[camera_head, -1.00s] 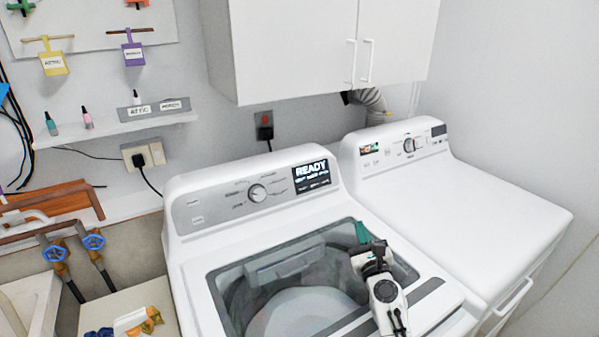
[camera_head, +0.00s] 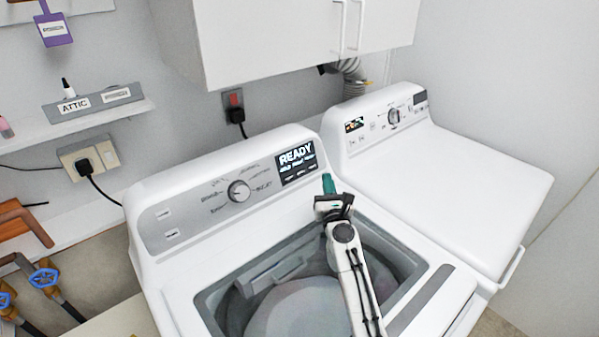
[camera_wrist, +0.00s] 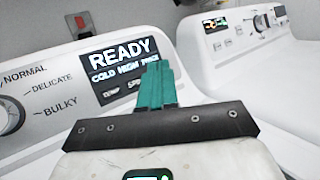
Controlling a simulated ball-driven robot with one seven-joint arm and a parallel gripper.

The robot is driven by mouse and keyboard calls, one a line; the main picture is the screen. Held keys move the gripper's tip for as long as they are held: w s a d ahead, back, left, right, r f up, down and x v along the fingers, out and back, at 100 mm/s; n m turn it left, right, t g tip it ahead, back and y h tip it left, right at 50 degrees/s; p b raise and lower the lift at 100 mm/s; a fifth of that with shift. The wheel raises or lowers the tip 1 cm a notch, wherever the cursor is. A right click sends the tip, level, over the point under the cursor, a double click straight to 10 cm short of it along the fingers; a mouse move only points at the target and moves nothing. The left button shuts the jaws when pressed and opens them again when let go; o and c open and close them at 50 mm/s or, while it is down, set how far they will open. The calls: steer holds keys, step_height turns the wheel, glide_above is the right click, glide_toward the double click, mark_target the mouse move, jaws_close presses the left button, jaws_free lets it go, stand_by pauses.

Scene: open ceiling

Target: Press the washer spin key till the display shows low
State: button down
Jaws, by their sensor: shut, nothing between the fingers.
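The washer (camera_head: 160,290) stands in the middle with its lid open and its tub in view. Its display (camera_head: 297,160) reads READY. In the wrist view the display (camera_wrist: 117,52) shows READY above a line like COLD HIGH, its end hard to read. Below that line are a TEMP key (camera_wrist: 112,92) and a key starting with SP (camera_wrist: 134,84), partly hidden by the fingers. My gripper (camera_head: 328,184) is shut and empty, its teal fingertips just below and right of the display. In the wrist view the fingers (camera_wrist: 156,80) overlap the panel's lower right; contact cannot be told.
A dial (camera_head: 239,191) sits left of the display. The white dryer (camera_head: 450,165) stands to the right. White cabinets (camera_head: 270,40) hang above. A shelf (camera_head: 100,125) and a socket (camera_head: 90,158) are on the wall at left. The open tub (camera_head: 300,300) lies under my arm.

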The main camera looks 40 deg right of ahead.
mark_target(301, 172)
steer(key=w+f+b, duration=0.1)
steer(key=w+b, duration=0.1)
steer(key=w+f+b, duration=0.1)
steer(key=w, duration=0.1)
steer(key=w+f+b, duration=0.1)
steer(key=w+b, duration=0.1)
steer(key=shift+w+a+b, duration=0.1)
steer(key=shift+w+b, duration=0.2)
steer(key=shift+b, duration=0.05)
steer(key=shift+w+b, duration=0.55)
steer(key=shift+w, duration=0.2)
stand_by(1.3)
steer(key=shift+w+f+b, duration=0.15)
steer(key=shift+w+b, duration=0.2)
steer(key=shift+w+f+b, duration=0.1)
steer(key=shift+w+b, duration=0.1)
steer(key=shift+b, duration=0.1)
stand_by(0.4)
